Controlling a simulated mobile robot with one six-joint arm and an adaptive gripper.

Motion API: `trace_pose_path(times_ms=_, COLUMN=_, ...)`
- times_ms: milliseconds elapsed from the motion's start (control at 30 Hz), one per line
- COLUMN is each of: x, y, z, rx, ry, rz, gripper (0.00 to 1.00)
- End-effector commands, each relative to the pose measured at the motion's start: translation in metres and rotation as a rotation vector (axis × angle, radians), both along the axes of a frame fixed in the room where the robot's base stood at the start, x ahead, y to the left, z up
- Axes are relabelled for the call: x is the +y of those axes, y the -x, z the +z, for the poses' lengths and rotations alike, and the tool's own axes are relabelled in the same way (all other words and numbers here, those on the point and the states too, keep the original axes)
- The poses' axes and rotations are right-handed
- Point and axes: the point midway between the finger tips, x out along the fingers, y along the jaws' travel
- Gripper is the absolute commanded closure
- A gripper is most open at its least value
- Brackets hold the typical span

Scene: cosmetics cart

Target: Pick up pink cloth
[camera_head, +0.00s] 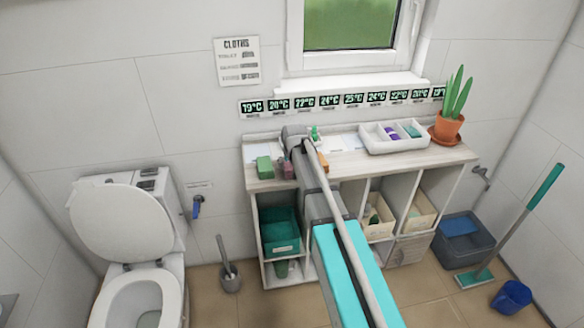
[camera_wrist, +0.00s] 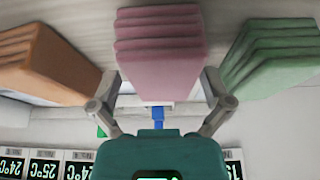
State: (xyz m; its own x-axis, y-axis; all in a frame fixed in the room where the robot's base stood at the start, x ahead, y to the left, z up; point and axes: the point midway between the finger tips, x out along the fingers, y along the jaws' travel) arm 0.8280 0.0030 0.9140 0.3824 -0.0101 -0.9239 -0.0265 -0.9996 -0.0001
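The pink cloth (camera_wrist: 160,35) is a folded stack centred in the wrist view, directly ahead of my gripper (camera_wrist: 161,78). The two fingers are spread apart, one toward each side of the near end of the stack. I cannot tell whether they touch it. In the head view the pink cloth (camera_head: 288,170) shows small on the cabinet top, partly hidden by my gripper (camera_head: 298,142). A green cloth stack (camera_wrist: 275,55) is at the right of the wrist view, and an orange cloth stack (camera_wrist: 48,65) is at the left.
The cloths lie on a white cabinet (camera_head: 350,164) below a window. A white divided tray (camera_head: 394,146) and a potted plant (camera_head: 449,122) stand to the right on it. A row of temperature displays (camera_head: 330,101) runs along the wall behind. A toilet (camera_head: 140,250) stands at left.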

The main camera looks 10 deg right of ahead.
Motion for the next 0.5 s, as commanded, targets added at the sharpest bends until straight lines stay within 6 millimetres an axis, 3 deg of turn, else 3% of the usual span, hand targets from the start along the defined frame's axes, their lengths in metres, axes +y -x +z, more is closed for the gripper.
trace_pose_path(times_ms=33, x=0.0001, y=0.0000, z=0.0000, rx=0.000, ry=0.000, rz=0.000, gripper=0.15)
trace_pose_path(times_ms=300, x=0.0001, y=0.0000, z=0.0000, rx=0.000, ry=0.000, rz=0.000, gripper=0.65)
trace_pose_path(times_ms=500, x=0.0001, y=0.0000, z=0.0000, rx=0.000, ry=0.000, rz=0.000, gripper=0.68)
